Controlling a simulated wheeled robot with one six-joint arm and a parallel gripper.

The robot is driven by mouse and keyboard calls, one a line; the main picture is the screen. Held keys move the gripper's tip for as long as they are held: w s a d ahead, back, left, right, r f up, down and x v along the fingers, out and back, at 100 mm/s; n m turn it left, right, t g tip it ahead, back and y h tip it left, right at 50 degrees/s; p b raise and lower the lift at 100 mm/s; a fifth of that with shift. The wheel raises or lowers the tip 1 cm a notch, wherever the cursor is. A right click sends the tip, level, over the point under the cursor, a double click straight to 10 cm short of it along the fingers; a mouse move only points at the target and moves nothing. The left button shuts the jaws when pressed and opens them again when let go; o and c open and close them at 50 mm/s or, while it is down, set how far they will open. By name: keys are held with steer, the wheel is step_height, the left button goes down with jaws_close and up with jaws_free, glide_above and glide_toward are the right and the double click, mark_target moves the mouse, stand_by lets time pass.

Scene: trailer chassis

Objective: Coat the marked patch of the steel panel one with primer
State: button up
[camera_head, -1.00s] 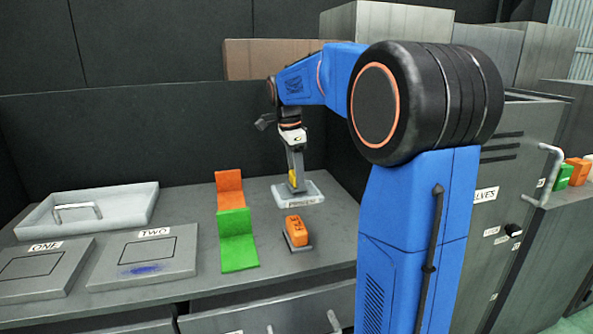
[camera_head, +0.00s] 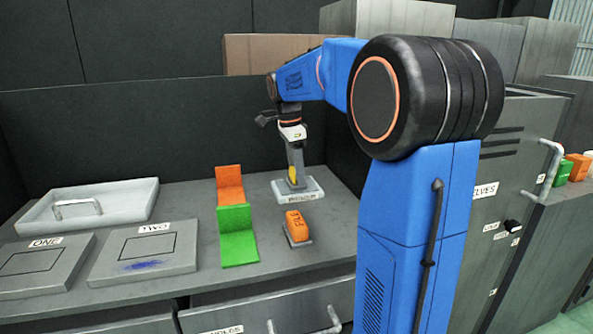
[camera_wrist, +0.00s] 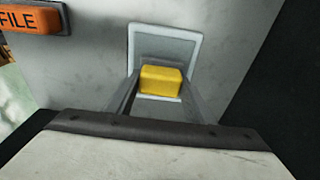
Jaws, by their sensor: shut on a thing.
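Steel panel one (camera_head: 40,268) lies flat at the bench's left front, labelled ONE, with a bare outlined patch. My gripper (camera_head: 294,182) points down at a shallow white tray (camera_head: 312,193) at the back right; its front label is too blurred to read surely. In the wrist view my gripper (camera_wrist: 160,88) is shut on a yellow block (camera_wrist: 162,81), held between the fingers at the pale-rimmed tray (camera_wrist: 190,38). The block's underside is hidden, so I cannot tell whether it touches the tray floor.
Panel TWO (camera_head: 150,250) has a blue smear on its lower part. An orange bracket (camera_head: 229,184) and green bracket (camera_head: 238,238) stand mid-bench. An orange FILE block (camera_head: 297,225) sits in front of the tray. A white tray with a handle (camera_head: 140,195) lies back left.

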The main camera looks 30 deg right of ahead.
steer(key=shift+f, duration=0.45)
stand_by(1.3)
steer(key=shift+r, duration=3.55)
